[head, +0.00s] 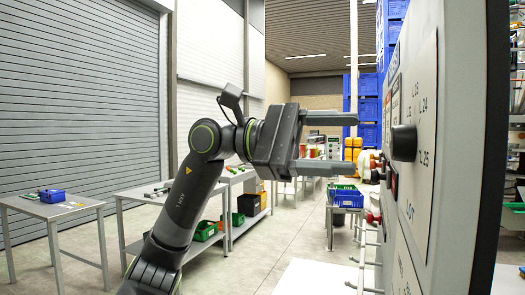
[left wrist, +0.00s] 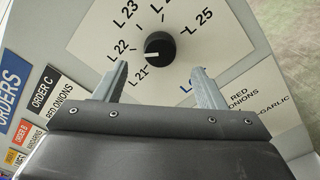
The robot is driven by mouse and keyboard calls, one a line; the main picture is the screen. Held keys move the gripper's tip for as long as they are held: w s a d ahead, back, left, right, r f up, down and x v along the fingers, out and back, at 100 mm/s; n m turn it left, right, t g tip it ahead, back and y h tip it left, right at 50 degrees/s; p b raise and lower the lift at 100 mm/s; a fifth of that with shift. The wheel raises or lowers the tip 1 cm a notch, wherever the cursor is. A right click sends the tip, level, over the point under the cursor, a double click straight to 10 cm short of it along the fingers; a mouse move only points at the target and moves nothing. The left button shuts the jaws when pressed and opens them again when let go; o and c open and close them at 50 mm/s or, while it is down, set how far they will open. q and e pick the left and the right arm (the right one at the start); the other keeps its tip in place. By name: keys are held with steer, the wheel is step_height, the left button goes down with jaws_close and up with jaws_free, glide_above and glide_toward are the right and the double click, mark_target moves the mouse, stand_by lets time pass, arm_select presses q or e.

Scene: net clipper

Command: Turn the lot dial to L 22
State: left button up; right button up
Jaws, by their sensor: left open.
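The lot dial (head: 404,142) is a round black knob on the pale upright panel at the right of the head view. In the left wrist view the dial (left wrist: 159,46) has a white mark toward the left, on the L 21 and L 22 side; I cannot tell exactly which label it meets. The L 22 label (left wrist: 118,50) is left of the knob. My left gripper (head: 352,143) is open and empty, its fingers pointing at the panel, apart from the knob. In the left wrist view the gripper (left wrist: 160,70) has its fingertips on either side below the knob.
The panel (head: 440,200) has a dark edge at right and red knobs (head: 375,218) lower down. An order card (left wrist: 50,92) sits left of the dial. Behind are tables (head: 70,208), a blue crate (head: 347,197) and green bins (head: 205,230). Open floor (head: 265,245) lies between.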

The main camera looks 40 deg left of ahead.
arm_select(q)
steer(key=b+v, duration=0.3)
steer(key=v, duration=0.7)
steer(key=shift+a+b, duration=0.35)
steer(key=shift+a, duration=0.05)
steer(key=shift+s, duration=0.1)
